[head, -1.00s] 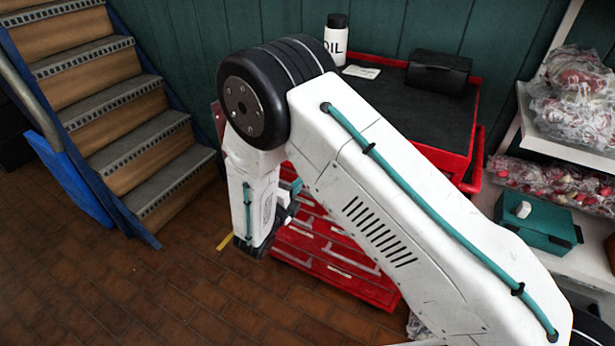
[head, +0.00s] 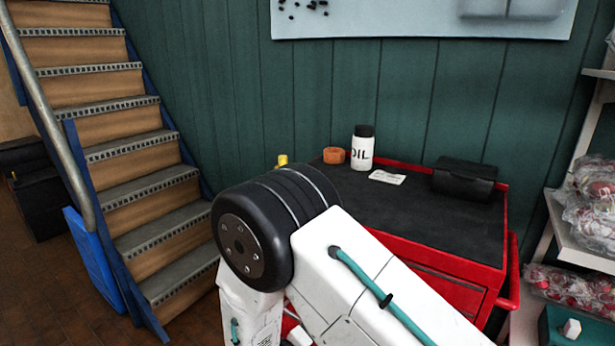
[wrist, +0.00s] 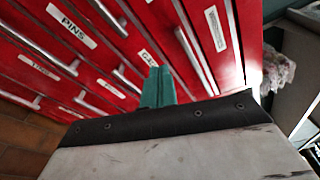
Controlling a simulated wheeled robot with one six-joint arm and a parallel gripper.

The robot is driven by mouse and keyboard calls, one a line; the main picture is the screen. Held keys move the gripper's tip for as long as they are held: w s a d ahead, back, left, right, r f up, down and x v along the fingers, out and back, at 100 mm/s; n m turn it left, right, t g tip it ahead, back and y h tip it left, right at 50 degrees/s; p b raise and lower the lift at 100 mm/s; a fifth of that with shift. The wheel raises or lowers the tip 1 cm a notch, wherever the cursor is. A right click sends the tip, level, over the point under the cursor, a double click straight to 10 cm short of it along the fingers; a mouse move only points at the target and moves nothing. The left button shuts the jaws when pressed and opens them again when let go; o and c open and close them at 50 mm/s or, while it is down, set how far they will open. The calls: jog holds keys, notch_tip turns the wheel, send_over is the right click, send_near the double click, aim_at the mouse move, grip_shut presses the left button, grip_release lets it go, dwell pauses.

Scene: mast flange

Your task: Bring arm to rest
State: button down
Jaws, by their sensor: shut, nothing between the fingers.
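My gripper (wrist: 157,85) shows in the wrist view as teal fingers closed together, with nothing between them. It points toward the red drawer fronts of the tool cabinet (wrist: 120,45); I cannot tell how far off they are. In the head view my bent white arm stands in front of the cabinet (head: 455,292), its black joint at the picture's middle left. The gripper itself is below the head picture's edge or hidden by my arm.
On the cabinet's black top are an oil bottle (head: 362,150), an orange ring (head: 333,155), a white card (head: 387,177) and a black case (head: 464,179). Stairs (head: 125,150) rise at left. A shelf with bagged goods (head: 592,200) stands at right.

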jog(key=s+d+r+n+g+y, duration=0.5)
jog(key=s+d+r+n+y, duration=0.1)
jog(key=s+d+r+n, duration=0.5)
jog(key=s+d+r+n+g+y, duration=0.5)
jog(key=s+d+r+n, duration=0.7)
jog(key=s+r+n, duration=0.4)
notch_tip(320, 180, up, 5)
jog(key=n+g, duration=0.1)
jog(key=n, duration=0.2)
jog(key=shift+d+f+n+y, duration=0.2)
jog(key=shift+n+y, duration=0.1)
jog(key=shift+y, duration=0.1)
